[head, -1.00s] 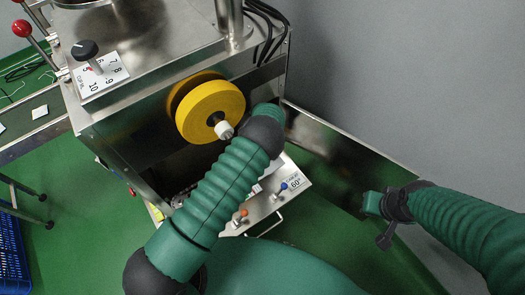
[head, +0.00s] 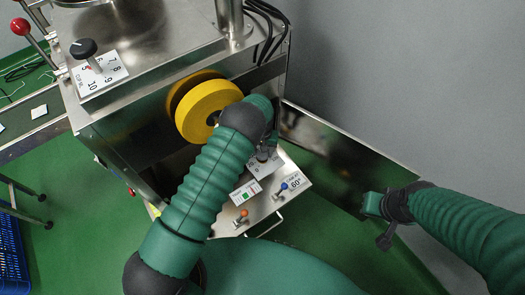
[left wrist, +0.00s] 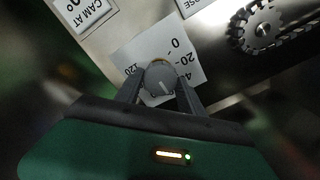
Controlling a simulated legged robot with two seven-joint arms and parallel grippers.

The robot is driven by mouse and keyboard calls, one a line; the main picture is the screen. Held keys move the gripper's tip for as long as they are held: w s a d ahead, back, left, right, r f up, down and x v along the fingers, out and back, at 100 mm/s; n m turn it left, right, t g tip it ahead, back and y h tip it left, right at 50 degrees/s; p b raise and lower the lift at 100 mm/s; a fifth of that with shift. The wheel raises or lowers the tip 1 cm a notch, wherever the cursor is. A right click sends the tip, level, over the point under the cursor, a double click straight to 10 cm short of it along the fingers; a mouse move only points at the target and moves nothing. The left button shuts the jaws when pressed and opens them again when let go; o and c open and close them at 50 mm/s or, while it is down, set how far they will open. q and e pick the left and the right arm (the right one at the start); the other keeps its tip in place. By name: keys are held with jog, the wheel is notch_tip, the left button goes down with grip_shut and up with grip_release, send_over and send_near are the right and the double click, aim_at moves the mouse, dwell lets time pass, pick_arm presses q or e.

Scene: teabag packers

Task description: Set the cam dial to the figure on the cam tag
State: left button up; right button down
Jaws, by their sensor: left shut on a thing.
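The cam dial (left wrist: 160,80) is a round grey knob on a white scale plate (left wrist: 190,62), seen in the left wrist view. My left gripper (left wrist: 160,92) is shut on it, one finger on each side. A pale mark on the dial points towards the bottom of that picture. The figures 0, 20, 40 and 120 show; the others are hidden by the fingers. The cam tag (head: 293,184) reads 60° in the head view; part of it shows in the left wrist view (left wrist: 86,12). In the head view my left gripper (head: 267,152) is over the control panel, partly hidden. My right gripper (head: 384,240) hangs far from it, its jaws unclear.
The panel (head: 266,213) also bears an orange-tipped switch (head: 242,214), a blue-tipped switch (head: 283,187) and a white-green label (head: 246,191). A yellow reel (head: 205,105) is close above my left wrist. A toothed wheel (left wrist: 262,27) is near the dial.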

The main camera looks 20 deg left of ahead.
pick_arm(q)
jog(key=shift+w, duration=0.15)
jog(key=o, duration=1.4)
jog(key=shift+c, duration=0.2)
notch_tip(320, 180, up, 17)
jog(key=p, duration=0.2)
jog(key=shift+f, duration=0.1)
